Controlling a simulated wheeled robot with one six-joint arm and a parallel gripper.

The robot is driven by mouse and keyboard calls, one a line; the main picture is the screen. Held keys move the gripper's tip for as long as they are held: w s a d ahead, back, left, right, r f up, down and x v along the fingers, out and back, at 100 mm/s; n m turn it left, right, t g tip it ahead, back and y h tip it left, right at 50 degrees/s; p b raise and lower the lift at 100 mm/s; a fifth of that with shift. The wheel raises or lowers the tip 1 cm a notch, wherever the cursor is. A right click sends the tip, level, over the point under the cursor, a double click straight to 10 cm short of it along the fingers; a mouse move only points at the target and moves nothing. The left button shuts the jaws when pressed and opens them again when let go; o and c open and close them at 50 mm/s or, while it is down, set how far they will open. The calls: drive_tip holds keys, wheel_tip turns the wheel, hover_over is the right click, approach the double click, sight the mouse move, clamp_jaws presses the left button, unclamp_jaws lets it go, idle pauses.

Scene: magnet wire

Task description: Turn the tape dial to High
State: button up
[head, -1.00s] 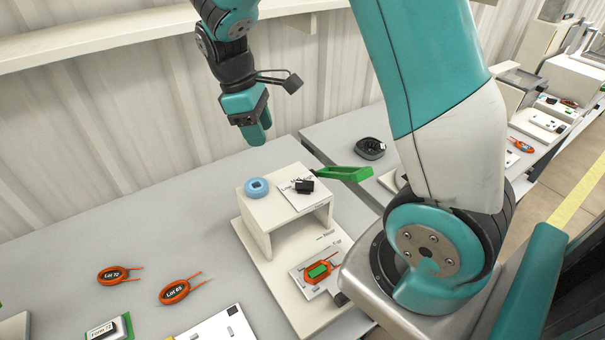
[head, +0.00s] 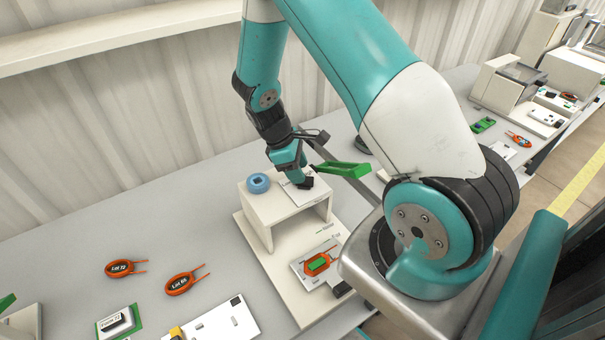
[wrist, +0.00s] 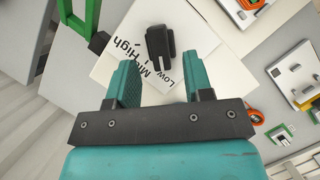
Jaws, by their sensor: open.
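The tape dial is a black knob (wrist: 160,42) on a white plate (wrist: 194,34) printed with Low, Mid and High, seen in the wrist view. The High label (wrist: 123,45) lies to the left of the knob. I cannot tell for sure which label the knob points to. In the head view the dial (head: 306,184) sits on top of a small white stand (head: 258,208), partly hidden by my gripper. My gripper (wrist: 158,62) is open, with its fingertips on either side of the knob's near end in the picture; contact cannot be told.
A blue ring (head: 258,183) sits on the stand left of the dial. A green bar (head: 343,169) reaches out just right of it. An orange coil with a green block (head: 318,263) lies on the lower base. Two orange coils, Lot 72 (head: 119,269) and another (head: 179,284), lie on the table.

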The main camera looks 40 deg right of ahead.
sight(309, 183)
drive_tip(key=shift+x, duration=1.7)
clamp_jaws()
